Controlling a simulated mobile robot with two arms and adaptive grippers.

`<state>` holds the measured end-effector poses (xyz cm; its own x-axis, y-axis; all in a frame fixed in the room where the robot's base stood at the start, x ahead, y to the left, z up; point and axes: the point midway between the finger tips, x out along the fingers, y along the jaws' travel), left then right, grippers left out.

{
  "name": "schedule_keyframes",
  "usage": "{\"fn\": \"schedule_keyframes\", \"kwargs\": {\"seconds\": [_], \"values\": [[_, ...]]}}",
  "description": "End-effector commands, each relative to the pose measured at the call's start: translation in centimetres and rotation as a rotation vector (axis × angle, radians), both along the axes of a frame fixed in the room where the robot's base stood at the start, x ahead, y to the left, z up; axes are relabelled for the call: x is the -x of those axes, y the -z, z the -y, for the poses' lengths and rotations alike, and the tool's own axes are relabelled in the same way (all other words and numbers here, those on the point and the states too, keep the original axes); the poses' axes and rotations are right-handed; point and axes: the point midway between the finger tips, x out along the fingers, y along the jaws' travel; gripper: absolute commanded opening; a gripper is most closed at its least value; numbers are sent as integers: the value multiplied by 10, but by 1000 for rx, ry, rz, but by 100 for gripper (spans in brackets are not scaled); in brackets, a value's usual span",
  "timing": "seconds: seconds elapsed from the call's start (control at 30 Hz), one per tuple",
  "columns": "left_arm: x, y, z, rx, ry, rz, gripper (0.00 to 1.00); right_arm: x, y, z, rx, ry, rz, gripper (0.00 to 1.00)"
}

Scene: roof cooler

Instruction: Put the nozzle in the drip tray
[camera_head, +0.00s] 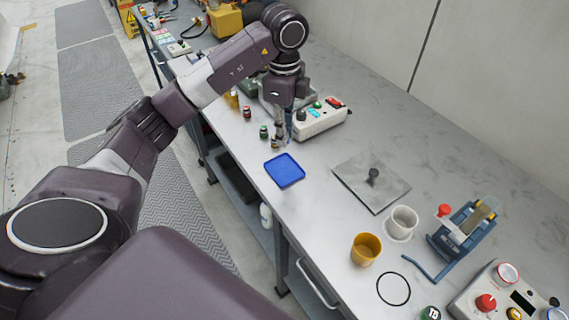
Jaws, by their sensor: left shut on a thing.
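My left gripper (279,139) reaches down over the bench, just behind the blue drip tray (284,171). It is shut on a small brass-coloured piece, the nozzle (275,145), which is mostly hidden by the fingers. The nozzle is near the tray's far edge; I cannot tell whether it touches the bench. The drip tray is a shallow, flat square and looks empty. My right gripper is not in view.
A grey plate with a dark knob (371,181), a yellow cup (366,250) and a white cup (402,222) stand to the right.

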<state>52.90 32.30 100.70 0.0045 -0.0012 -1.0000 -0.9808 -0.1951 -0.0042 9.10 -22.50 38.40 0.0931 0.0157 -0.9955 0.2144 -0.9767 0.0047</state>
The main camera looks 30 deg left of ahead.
Motion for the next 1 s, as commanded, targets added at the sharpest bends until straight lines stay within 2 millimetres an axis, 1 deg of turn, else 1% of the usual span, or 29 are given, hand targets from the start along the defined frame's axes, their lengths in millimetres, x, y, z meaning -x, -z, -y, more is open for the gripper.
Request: {"fn": "schedule_keyframes", "kwargs": {"seconds": [0.03, 0.1, 0.2, 0.43, 0.63, 0.73, 1.0], "values": [[2, 13, 0, -1, -1, -8, 0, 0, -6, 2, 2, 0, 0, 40], [2, 29, -1, -3, -2, -7, 0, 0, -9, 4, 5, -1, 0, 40], [1, 48, -1, -2, -1, -5, 0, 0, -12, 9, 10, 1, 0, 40], [1, 70, 0, -2, -1, -2, 0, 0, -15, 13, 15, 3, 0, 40], [1, 99, 0, -1, 0, -3, 0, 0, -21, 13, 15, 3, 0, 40], [0, 106, 0, -1, 0, -1, 0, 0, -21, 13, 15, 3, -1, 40], [0, 107, 0, -1, 0, 0, 0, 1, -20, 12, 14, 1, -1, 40]]}}
